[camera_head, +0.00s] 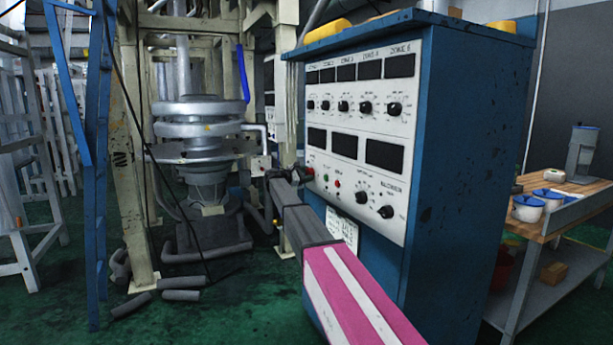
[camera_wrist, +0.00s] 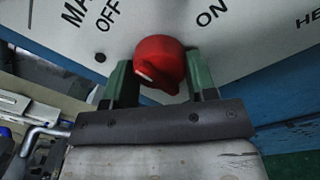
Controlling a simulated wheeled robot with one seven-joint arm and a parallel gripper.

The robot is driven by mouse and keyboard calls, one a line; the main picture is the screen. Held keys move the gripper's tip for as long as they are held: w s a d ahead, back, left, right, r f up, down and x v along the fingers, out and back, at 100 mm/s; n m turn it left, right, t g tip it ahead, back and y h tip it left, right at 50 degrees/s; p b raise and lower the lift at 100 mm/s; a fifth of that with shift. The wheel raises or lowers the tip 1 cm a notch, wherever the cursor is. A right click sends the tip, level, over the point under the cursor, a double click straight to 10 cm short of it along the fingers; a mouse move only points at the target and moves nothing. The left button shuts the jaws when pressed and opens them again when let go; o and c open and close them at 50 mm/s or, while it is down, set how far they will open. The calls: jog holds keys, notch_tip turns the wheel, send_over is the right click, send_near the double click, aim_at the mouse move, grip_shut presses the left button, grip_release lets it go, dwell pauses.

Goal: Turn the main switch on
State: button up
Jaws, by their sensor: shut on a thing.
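The main switch is a red rotary knob (camera_wrist: 160,55) on the white panel, with "OFF" to its upper left and "ON" to its upper right in the wrist view. A pale mark shows on the knob's lower left side; I cannot tell which label it points to. My gripper (camera_wrist: 160,80) has its green fingers on either side of the knob and is shut on it. In the head view my gripper (camera_head: 299,172) reaches the lower left edge of the blue control cabinet's panel (camera_head: 340,137), where the knob is mostly hidden.
The blue cabinet (camera_head: 460,150) carries black dials and dark displays. Small indicator lights sit right of my gripper. A metal tower frame (camera_head: 125,150) with machinery (camera_head: 200,120) stands left. A wooden-topped bench (camera_head: 570,200) with pots stands right. Green floor (camera_head: 230,310) shows in front.

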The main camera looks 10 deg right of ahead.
jog(key=m, duration=0.4)
jog(key=shift+m, duration=0.3)
jog(key=m, duration=0.4)
jog(key=shift+m, duration=0.3)
jog(key=m, duration=0.4)
jog(key=shift+m+h, duration=0.3)
jog(key=shift+h, duration=0.1)
jog(key=shift+m+g, duration=0.3)
jog(key=shift+m, duration=1.8)
jog(key=o, duration=0.9)
jog(key=shift+a, duration=0.15)
